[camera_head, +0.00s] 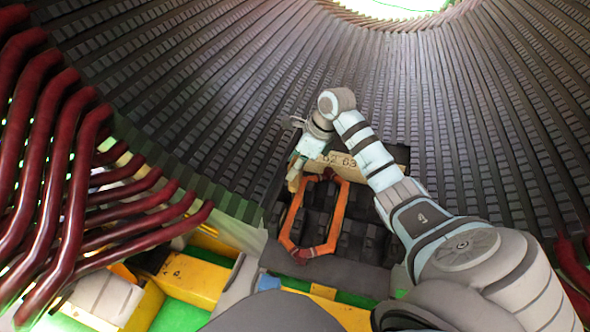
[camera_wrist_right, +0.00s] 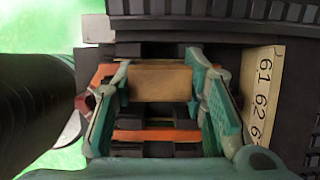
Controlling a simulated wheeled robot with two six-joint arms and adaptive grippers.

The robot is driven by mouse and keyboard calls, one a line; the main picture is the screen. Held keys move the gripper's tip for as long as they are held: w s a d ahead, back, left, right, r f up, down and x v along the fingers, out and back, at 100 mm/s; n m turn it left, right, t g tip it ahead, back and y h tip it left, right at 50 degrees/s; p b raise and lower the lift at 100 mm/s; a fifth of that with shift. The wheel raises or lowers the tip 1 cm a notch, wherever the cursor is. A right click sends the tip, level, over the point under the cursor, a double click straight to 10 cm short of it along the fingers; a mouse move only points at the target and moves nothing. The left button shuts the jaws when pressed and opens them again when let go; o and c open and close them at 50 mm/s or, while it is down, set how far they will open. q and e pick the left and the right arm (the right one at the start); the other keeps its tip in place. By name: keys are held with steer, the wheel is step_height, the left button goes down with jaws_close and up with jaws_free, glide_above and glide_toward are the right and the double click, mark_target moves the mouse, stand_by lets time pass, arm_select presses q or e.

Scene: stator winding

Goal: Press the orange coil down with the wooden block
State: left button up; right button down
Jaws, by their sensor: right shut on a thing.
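The orange coil (camera_head: 340,213) is a long six-sided loop with dark red ends, lying in front of the dark slotted stator wall in the head view. Parts of it also show under the gripper in the right wrist view (camera_wrist_right: 155,135). My right gripper (camera_head: 296,170) is at the coil's upper left end in the head view. In the right wrist view, its green fingers are shut on the tan wooden block (camera_wrist_right: 161,82), which is over the coil. Whether the block touches the coil is hard to tell. My left gripper is out of view.
The curved stator wall (camera_head: 440,120) with dark slots surrounds the space. A cream number strip (camera_head: 338,162) sits by the coil's upper end. Thick dark red coils (camera_head: 60,170) jut out at left. Yellow beams (camera_head: 190,281) and green floor lie below.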

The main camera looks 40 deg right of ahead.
mark_target(300, 182)
steer(key=shift+f, duration=0.25)
steer(key=shift+f+b, duration=0.4)
steer(key=shift+b, duration=0.05)
step_height(300, 182, down, 5)
steer(key=b, duration=0.4)
steer(key=shift+f+b, duration=0.6)
steer(key=shift+f, duration=0.25)
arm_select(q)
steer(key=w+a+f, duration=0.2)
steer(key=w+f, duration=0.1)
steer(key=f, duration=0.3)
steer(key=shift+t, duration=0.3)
arm_select(e)
steer(key=shift+f, duration=0.35)
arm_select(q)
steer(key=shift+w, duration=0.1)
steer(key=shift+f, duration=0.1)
arm_select(e)
steer(key=shift+f, duration=0.15)
arm_select(q)
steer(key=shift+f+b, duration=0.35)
steer(key=shift+b, duration=0.2)
arm_select(e)
steer(key=shift+s+a+f, duration=0.1)
steer(key=shift+s+f, duration=0.05)
steer(key=shift+f, duration=0.45)
